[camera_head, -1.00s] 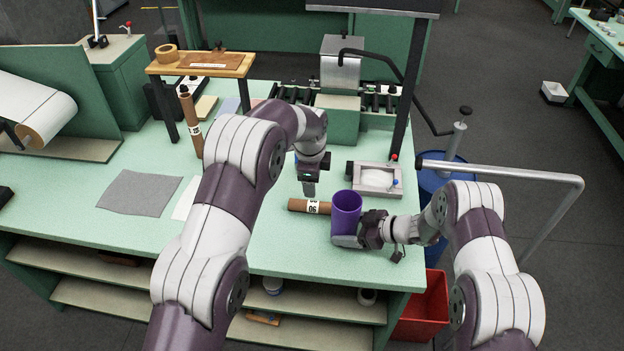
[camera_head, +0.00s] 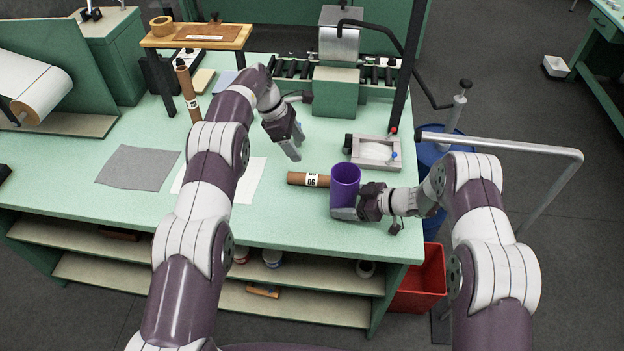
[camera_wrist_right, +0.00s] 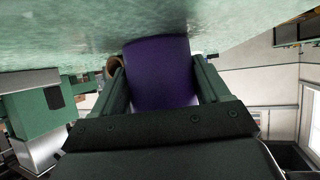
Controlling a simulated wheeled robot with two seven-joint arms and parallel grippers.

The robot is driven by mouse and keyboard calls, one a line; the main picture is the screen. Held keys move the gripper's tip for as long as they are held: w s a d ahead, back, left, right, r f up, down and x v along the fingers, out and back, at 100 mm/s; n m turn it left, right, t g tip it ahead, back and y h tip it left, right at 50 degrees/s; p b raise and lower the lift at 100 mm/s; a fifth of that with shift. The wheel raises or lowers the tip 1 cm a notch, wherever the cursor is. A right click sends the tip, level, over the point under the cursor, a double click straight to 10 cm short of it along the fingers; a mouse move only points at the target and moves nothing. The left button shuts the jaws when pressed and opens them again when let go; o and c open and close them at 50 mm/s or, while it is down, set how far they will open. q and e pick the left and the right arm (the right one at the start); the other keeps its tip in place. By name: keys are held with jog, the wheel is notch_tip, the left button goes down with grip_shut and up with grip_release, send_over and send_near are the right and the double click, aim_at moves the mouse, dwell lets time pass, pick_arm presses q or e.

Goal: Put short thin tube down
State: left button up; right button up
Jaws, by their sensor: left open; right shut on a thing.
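A short brown tube (camera_head: 308,179) with a white label lies on its side on the green table, just left of a purple cup (camera_head: 345,185). My left gripper (camera_head: 292,150) is open and empty above the table, up and to the left of the lying tube and apart from it. My right gripper (camera_head: 345,212) is shut on the purple cup, which stands upright. In the right wrist view the purple cup (camera_wrist_right: 160,75) sits between the two fingers, and the brown tube's open end (camera_wrist_right: 113,68) shows behind the left finger.
A taller brown tube (camera_head: 187,92) stands at the back left near a small wooden stand (camera_head: 200,36). A box with white contents (camera_head: 374,152) lies behind the cup. White paper (camera_head: 250,178) and a grey cloth (camera_head: 138,167) lie on the table. A red bin (camera_head: 423,283) is below the right edge.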

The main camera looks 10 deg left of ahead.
aim_at(310, 176)
pick_arm(q)
jog(key=x, duration=0.8)
jog(key=s+a+x, duration=0.1)
jog(key=x, duration=0.3)
jog(key=shift+s+f, duration=0.1)
jog(key=shift+f, duration=0.05)
jog(key=c, duration=1.2)
notch_tip(310, 176, up, 10)
jog(key=shift+r, duration=0.1)
